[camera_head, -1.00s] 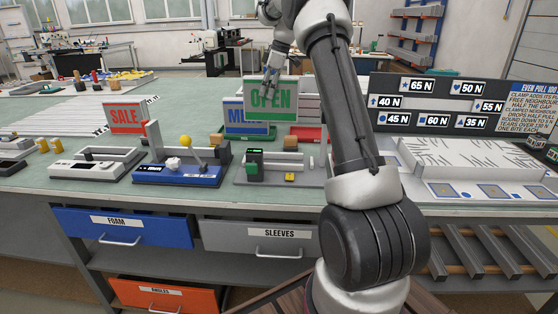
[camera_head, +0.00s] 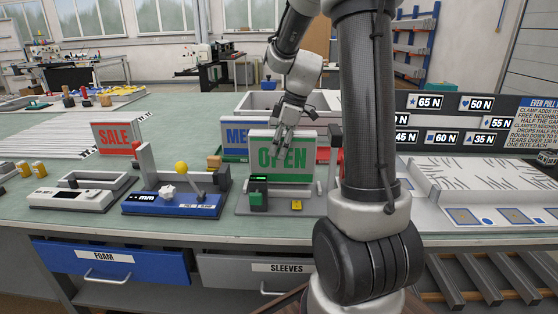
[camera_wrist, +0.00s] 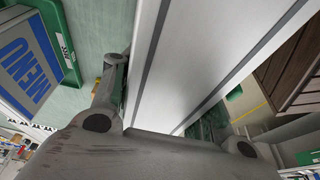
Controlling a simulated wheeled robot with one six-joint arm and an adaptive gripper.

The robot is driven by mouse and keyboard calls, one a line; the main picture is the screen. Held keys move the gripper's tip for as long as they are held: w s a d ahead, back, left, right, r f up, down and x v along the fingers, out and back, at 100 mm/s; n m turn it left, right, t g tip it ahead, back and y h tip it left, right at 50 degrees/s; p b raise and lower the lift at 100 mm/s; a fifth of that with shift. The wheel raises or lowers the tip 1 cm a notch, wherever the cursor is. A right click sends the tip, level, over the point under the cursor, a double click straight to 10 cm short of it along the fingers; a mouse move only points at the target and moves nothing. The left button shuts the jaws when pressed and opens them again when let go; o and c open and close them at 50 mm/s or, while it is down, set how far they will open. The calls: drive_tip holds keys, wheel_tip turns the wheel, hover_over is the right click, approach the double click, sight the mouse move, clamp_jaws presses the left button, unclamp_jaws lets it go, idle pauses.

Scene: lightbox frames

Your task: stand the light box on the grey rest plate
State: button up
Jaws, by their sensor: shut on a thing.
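The light box (camera_head: 304,160), a pale panel with green OPEN lettering and a green lower part, is upright. My gripper (camera_head: 284,138) is shut on its upper edge. In the wrist view the pale, grey-striped side of the light box (camera_wrist: 205,55) runs between my fingers. The grey plate (camera_head: 322,205) of the fixture on the bench carries a green device (camera_head: 258,195) and a small yellow block (camera_head: 296,205). The light box's lower edge is just behind these parts; whether it touches the plate cannot be told.
A blue-lettered sign (camera_head: 236,138) stands close behind at left, and a red SALE sign (camera_head: 117,138) farther left. A blue fixture (camera_head: 175,205) with a yellow-knobbed lever is left of the plate. A white tray (camera_head: 475,180) and a label board lie right, beyond my arm.

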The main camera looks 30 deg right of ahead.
drive_tip(key=shift+f, duration=1.85)
drive_tip(key=shift+f, duration=0.15)
drive_tip(key=o, duration=1.5)
drive_tip(key=shift+c, duration=0.2)
drive_tip(key=v, duration=1.2)
drive_tip(key=s+a+r+m+t+h, duration=0.1)
drive_tip(key=s+a+m, duration=0.3)
drive_tip(key=s, duration=0.7)
drive_tip(key=s+a+m+t+h, duration=0.1)
drive_tip(key=s+a+m, duration=0.3)
drive_tip(key=s+m, duration=0.3)
drive_tip(key=s, duration=0.3)
drive_tip(key=shift+s+r+h, duration=0.35)
drive_tip(key=shift+h, duration=0.05)
